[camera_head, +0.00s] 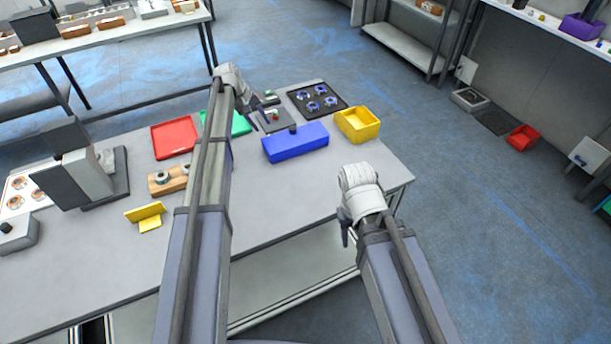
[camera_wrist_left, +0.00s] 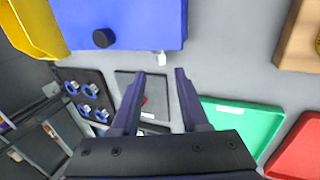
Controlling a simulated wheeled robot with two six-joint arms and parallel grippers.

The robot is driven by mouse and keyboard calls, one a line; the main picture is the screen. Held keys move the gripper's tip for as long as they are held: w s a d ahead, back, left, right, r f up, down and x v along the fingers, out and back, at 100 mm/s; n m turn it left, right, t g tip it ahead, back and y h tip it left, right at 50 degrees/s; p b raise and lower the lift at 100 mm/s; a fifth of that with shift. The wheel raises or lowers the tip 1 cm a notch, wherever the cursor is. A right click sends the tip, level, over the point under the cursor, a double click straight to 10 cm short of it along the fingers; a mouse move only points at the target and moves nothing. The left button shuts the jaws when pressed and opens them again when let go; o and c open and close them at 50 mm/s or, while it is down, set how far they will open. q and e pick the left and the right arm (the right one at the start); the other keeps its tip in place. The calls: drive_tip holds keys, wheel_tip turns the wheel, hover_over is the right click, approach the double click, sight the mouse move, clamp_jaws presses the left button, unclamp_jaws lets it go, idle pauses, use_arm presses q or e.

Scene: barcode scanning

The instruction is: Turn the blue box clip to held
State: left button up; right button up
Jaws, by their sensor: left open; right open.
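The blue box (camera_head: 296,143) lies on the table right of my left gripper (camera_head: 262,120). It has a black round knob on it, and in the left wrist view the box (camera_wrist_left: 140,22) is at the top. A small white piece (camera_wrist_left: 161,58) sticks out at its edge; I cannot tell if this is the clip, or its setting. My left gripper is open and empty, its fingertips (camera_wrist_left: 160,73) just short of the white piece in that view. My right gripper (camera_head: 347,232) is open, over the table's front edge, apart from the box.
A yellow bin (camera_head: 357,125) stands right of the box. A dark plate with blue rings (camera_head: 318,99) and a grey plate (camera_wrist_left: 145,92) lie behind it. Green (camera_head: 240,124) and red (camera_head: 174,138) trays lie to the left. A wooden block (camera_head: 168,180) and yellow bracket (camera_head: 147,216) are nearer.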

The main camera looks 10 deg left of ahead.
use_arm(q)
drive_tip(key=s+d+m+g+y, duration=0.1)
drive_tip(key=s+d+m, duration=0.2)
drive_tip(key=s+d, duration=0.7)
drive_tip(key=s+d+m+g+y, duration=0.1)
drive_tip(key=s+d+m, duration=0.3)
drive_tip(key=s+d, duration=0.5)
drive_tip(key=s, duration=0.6)
drive_tip(key=shift+s+d+f+y, duration=0.25)
drive_tip(key=shift+s+d+y, duration=0.15)
use_arm(e)
drive_tip(key=shift+r, duration=0.45)
use_arm(q)
drive_tip(key=shift+c, duration=0.2)
